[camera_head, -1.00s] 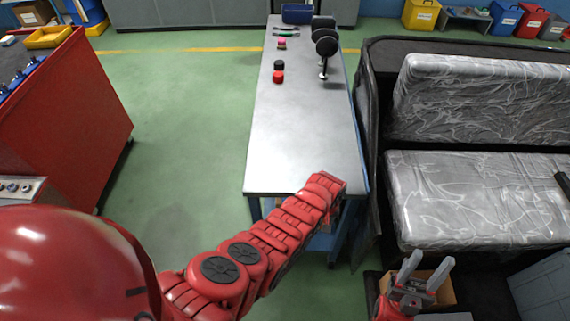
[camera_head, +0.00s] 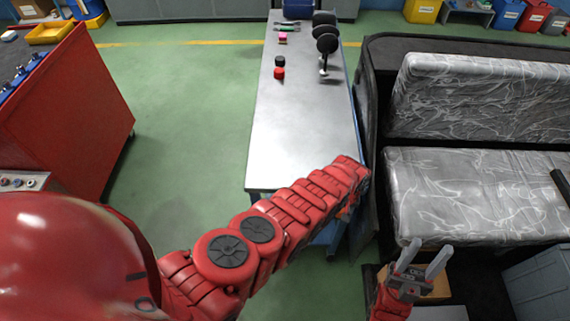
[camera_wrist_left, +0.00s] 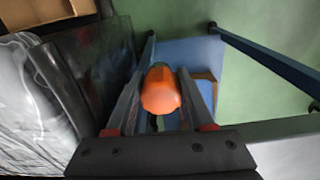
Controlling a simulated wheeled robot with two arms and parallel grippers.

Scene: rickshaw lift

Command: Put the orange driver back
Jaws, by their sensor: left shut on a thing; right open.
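The orange driver (camera_wrist_left: 161,92) shows in the left wrist view, its rounded orange handle end toward the camera. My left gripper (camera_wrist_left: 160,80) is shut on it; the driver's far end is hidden. Below it are a blue panel and green floor. In the head view my left arm reaches to the near right corner of the grey workbench (camera_head: 300,140), and the arm hides its gripper and the driver. My right gripper (camera_head: 429,250) is open and empty, low at the right, in front of the grey seat.
The plastic-wrapped seat (camera_head: 470,195) and its dark frame stand close to the bench's right side. A cardboard box (camera_head: 438,288) is by my right gripper. Black and red pieces (camera_head: 279,68) and black round-headed items (camera_head: 327,44) stand on the far bench.

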